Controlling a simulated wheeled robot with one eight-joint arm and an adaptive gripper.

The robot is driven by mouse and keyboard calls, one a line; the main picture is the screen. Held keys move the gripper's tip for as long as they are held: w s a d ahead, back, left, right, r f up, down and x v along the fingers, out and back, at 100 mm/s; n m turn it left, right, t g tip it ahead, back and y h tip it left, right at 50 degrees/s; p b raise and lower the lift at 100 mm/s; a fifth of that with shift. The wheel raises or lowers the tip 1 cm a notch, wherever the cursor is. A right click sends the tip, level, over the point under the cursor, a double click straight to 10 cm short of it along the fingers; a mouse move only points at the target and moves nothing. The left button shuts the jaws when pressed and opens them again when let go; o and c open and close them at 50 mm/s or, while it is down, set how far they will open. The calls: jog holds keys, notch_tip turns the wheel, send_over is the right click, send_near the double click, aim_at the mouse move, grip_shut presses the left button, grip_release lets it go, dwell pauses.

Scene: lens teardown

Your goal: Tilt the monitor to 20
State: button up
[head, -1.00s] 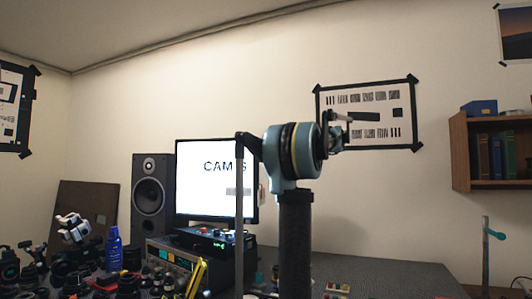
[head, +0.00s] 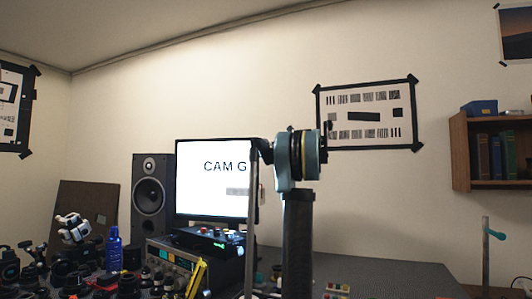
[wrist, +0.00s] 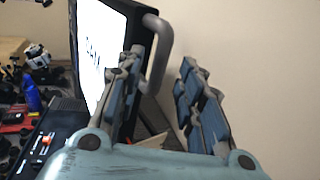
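The monitor (head: 205,195) stands on the bench at centre left in the head view, its white screen lit with "CAM" lettering. My arm covers its right edge there. In the wrist view the monitor (wrist: 95,45) is seen from its side edge, with a grey loop handle (wrist: 162,50) on that edge. My gripper (wrist: 158,68) is open, with one finger left and one right of the handle in the picture. Nothing is clamped; a gap shows between the handle and the right finger. I cannot tell how deep the handle sits between the fingers. The head view does not show the fingers clearly.
A speaker (head: 152,197) stands left of the monitor. An instrument box (head: 172,262) sits in front, with a blue bottle (head: 114,249) and several dark lens parts to the left. A wall shelf (head: 490,152) hangs at right. The bench right of my arm is mostly clear.

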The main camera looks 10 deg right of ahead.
jog(key=shift+x, duration=2.2)
grip_shut()
jog(key=shift+d, duration=0.1)
